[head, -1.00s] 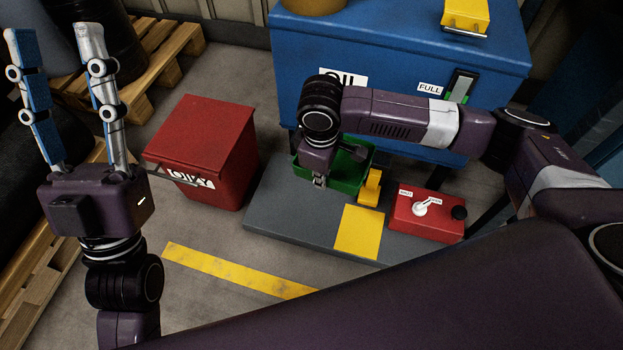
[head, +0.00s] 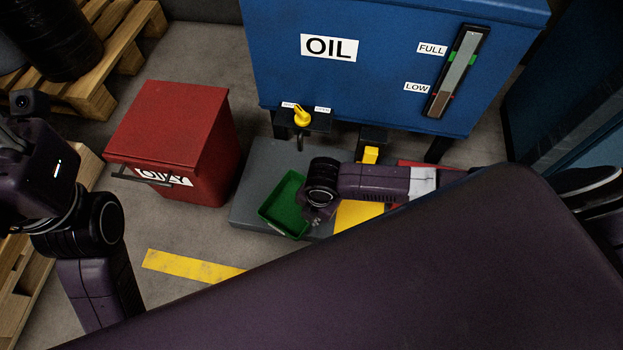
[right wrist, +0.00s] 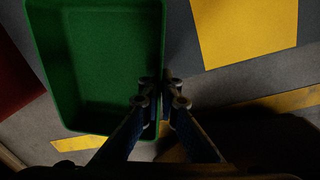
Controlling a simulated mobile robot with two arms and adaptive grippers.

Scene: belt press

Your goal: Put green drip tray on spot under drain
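The green drip tray (head: 283,212) is over the left part of the grey platform, in front of the oil tank's drain valve with its yellow handle (head: 302,116). It also shows large at the left in the right wrist view (right wrist: 105,60). My right gripper (right wrist: 162,88) has one finger inside the tray and one outside, closed on its side wall. In the head view my right wrist covers the tray's right side. I cannot tell whether the tray touches the platform. A yellow square (head: 357,214) lies to the right, partly hidden by my arm. My left gripper's fingers are out of view.
The blue oil tank (head: 390,70) stands behind the grey platform (head: 256,180). A red bin (head: 172,130) stands to the left. A red control box (head: 440,163) is mostly hidden by my arm. Wooden pallets (head: 110,60) are at the far left.

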